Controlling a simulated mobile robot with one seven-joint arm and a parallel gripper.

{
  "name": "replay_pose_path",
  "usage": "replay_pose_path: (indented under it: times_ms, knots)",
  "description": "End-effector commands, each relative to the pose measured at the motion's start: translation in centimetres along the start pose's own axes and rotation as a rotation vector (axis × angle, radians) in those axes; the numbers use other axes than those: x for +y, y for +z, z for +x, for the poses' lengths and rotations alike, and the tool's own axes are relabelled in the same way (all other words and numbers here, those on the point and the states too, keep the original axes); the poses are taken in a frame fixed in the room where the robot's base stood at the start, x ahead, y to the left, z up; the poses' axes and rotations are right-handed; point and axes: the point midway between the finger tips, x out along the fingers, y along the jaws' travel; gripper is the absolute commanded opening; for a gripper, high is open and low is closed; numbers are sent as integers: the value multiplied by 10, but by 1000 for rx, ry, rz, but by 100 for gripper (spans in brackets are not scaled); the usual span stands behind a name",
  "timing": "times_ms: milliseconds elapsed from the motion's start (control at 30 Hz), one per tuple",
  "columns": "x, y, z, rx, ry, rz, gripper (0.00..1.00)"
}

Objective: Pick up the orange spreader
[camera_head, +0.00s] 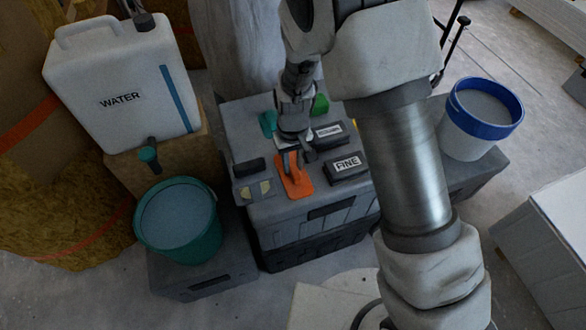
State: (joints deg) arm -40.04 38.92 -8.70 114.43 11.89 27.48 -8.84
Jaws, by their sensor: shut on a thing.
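The orange spreader (298,188) is a flat orange piece with a darker handle part, at the front edge of the grey toolbox top (270,210). My gripper (292,155) points down from above and is shut on the spreader near its upper end. The spreader's grasped part is partly hidden by the fingers. I cannot tell whether its lower part still touches the box top.
A block marked FINE (347,165) and another dark labelled block (328,132) lie close on the right. Green items (268,122) lie behind. A green bucket (178,220) and a white water container (120,90) stand left; a blue-rimmed bucket (480,120) stands right.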

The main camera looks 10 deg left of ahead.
Motion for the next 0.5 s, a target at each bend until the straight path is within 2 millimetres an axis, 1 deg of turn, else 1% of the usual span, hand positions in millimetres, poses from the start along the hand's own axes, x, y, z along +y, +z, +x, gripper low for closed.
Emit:
replay_pose_path:
  times_ms: [167, 267, 367, 467, 500]
  knots:
    - [0, 0, -4, 1, 0, 0, 0]
    - [0, 0, -12, 2, 0, 0, 0]
    - [0, -1, -26, 3, 0, -1, 0]
    - [0, -1, -46, 3, -1, 0, 0]
    - [6, 4, -50, 2, 0, 5, 0]
